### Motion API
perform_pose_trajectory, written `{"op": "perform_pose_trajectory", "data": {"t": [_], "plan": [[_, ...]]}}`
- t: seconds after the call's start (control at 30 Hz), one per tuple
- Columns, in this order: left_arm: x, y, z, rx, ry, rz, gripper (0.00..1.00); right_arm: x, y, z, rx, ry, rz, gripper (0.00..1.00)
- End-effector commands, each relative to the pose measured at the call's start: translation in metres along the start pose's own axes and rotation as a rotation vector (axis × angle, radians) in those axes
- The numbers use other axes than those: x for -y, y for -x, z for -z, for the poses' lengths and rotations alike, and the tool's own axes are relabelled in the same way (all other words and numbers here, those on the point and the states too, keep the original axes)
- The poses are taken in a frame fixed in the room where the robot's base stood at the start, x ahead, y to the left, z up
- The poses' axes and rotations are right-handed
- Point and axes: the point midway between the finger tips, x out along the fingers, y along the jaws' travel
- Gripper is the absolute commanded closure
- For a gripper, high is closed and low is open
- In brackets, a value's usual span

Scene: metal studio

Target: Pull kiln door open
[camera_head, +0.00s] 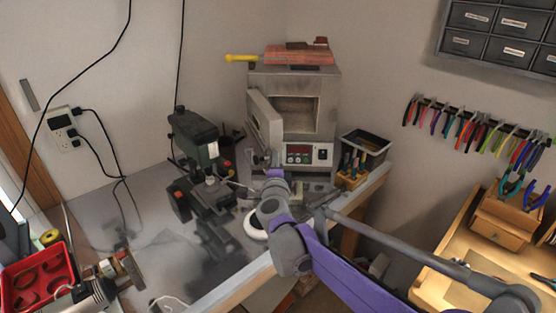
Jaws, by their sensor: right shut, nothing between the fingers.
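The kiln (333,100) is a grey metal box at the back of the bench. Its door (262,122) stands ajar, swung out toward the left front, and the chamber opening (294,113) is visible. My right arm, purple and grey, reaches in from the lower right. My right gripper (264,160) is small in view, shut and empty, just below the door's lower part. I cannot tell whether it touches the door. My left gripper is not in view.
A dark bench machine (196,135) stands close left of the kiln. A black bin (366,143) and a wooden tool block (352,178) stand to its right. Bricks and a yellow-handled tool (240,58) lie on top. A red tray (40,280) is at lower left.

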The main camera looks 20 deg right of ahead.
Motion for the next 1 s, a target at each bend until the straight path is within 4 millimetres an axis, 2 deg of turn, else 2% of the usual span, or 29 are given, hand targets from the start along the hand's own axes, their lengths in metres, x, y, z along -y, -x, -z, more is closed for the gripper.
{"op": "perform_pose_trajectory", "data": {"t": [0.2, 0.3, 0.4, 0.8, 1.0], "plan": [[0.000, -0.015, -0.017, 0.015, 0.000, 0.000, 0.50, -0.005, 0.009, -0.051, 0.009, 0.000, -0.003, 1.00], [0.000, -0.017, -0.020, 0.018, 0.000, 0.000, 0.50, -0.004, 0.010, -0.069, 0.006, -0.001, -0.003, 1.00], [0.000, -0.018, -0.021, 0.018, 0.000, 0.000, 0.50, -0.003, 0.011, -0.078, 0.004, 0.000, -0.002, 1.00], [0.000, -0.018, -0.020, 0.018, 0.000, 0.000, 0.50, -0.001, 0.010, -0.079, 0.002, 0.000, -0.001, 1.00], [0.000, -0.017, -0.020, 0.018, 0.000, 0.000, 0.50, -0.001, 0.005, -0.065, 0.001, 0.000, -0.001, 1.00]]}}
